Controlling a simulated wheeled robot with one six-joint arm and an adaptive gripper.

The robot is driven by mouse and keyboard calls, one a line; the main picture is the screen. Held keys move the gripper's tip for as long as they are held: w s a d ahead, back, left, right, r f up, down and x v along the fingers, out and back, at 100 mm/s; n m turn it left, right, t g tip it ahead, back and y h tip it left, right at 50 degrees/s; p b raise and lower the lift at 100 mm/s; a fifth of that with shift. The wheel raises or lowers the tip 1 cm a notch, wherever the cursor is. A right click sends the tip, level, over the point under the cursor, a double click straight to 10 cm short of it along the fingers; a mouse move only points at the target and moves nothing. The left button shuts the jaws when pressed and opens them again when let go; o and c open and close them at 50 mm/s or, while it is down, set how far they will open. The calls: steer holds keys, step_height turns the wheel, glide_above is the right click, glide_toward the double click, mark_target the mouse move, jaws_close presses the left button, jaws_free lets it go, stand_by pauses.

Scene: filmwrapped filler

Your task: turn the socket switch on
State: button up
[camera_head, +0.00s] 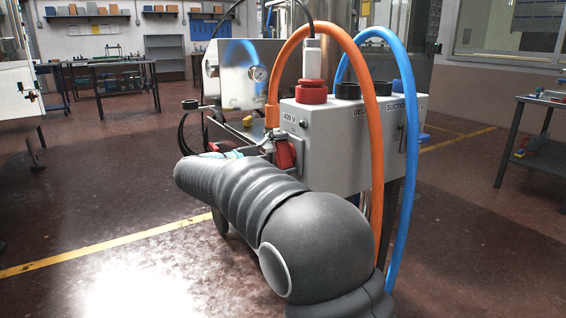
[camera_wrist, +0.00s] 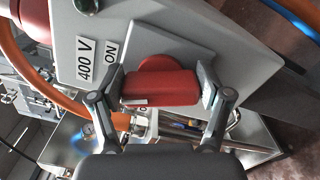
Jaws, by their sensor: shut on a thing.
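The socket switch (camera_wrist: 162,87) is a red block-shaped handle on the side of a grey box, close to the labels "400 V" and "ON" in the wrist view. In the head view the red switch (camera_head: 286,153) is partly hidden by my arm and gripper. My gripper (camera_wrist: 160,92) has a finger at each end of the red handle and is shut on it. The grey box (camera_head: 335,145) carries a red socket (camera_head: 311,92) with a plug in it and black knobs on top.
An orange hose (camera_head: 375,130) and a blue hose (camera_head: 410,140) arch over the box and down its near right side. A metal panel with a gauge (camera_head: 259,73) stands behind. Open floor lies to the left, with a yellow line (camera_head: 110,243). A workbench (camera_head: 540,140) stands at right.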

steer(key=m, duration=0.2)
steer(key=m+b, duration=0.1)
steer(key=m, duration=0.1)
steer(key=shift+f+m, duration=0.2)
steer(key=shift+m, duration=0.1)
stand_by(0.5)
steer(key=o, duration=1.1)
steer(key=v, duration=1.2)
